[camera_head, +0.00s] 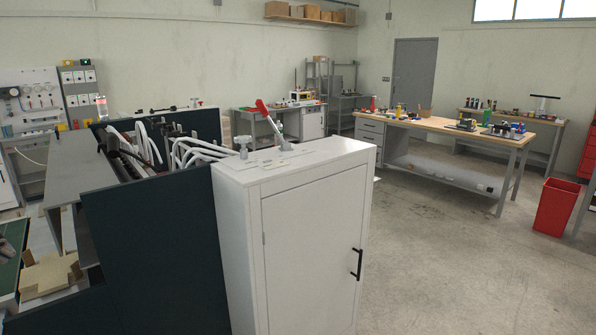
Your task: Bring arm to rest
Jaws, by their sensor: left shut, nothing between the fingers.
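I cannot make out either of my grippers or arms in the head view. The box former (150,245) stands at the left and front, with dark panels and a grey top plate (75,165). Curved white rails (195,150) and black parts show between its panels. A white cabinet (310,245) with a black door handle (357,264) stands at its right end. Its door is shut. On the cabinet's top are a lever with a red handle (262,108), tilted to the left, and a grey knob (243,143).
A workbench (435,125) with tools stands beyond the cabinet. A red bin (556,207) stands at the right. Brown cut pieces (50,275) lie at the lower left. The grey floor (440,260) right of the cabinet is clear. A tool board (30,100) hangs at the far left.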

